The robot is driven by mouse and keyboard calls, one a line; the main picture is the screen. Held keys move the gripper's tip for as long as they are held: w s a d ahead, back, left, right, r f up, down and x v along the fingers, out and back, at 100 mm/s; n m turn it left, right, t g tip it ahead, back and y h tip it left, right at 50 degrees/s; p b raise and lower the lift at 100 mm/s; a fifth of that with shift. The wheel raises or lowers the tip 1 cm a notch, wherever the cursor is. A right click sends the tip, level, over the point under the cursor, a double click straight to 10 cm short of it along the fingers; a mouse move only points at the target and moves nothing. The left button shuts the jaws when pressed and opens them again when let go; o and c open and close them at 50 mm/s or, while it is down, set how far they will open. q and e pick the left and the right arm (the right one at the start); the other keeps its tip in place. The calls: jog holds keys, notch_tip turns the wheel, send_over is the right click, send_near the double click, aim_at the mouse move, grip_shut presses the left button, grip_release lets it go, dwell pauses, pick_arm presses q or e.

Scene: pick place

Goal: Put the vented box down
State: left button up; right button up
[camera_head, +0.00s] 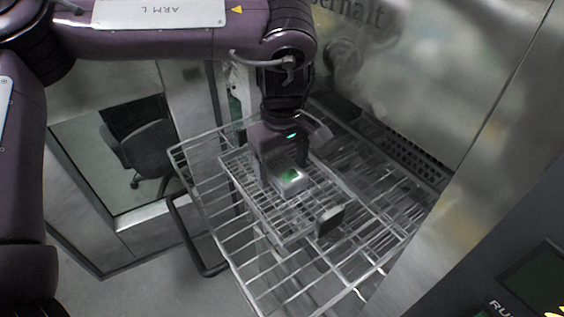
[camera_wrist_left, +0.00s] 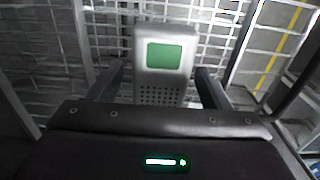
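The vented box (camera_head: 290,181) is a small silver box with a green panel. In the head view it is at the wire basket (camera_head: 284,236), under my left gripper (camera_head: 284,166). In the left wrist view the vented box (camera_wrist_left: 163,62) shows its green panel and a patch of small holes. The two dark fingers of my left gripper (camera_wrist_left: 162,70) stand one on each side of it. Narrow gaps seem to show beside the box, but I cannot tell whether the fingers touch it. The box's underside is hidden. My right gripper is not in view.
The basket rests on a larger pulled-out wire rack (camera_head: 240,262) beside a steel wall (camera_head: 440,60). A small grey plate (camera_head: 330,220) stands at the basket's near right edge. A dark control panel (camera_head: 530,270) is at lower right. A chair (camera_head: 150,150) stands behind at left.

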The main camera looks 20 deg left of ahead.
aim_at(282, 166)
pick_arm(q)
notch_tip(282, 166, up, 12)
jog(key=shift+r, duration=0.2)
dwell(0.5)
dwell(0.4)
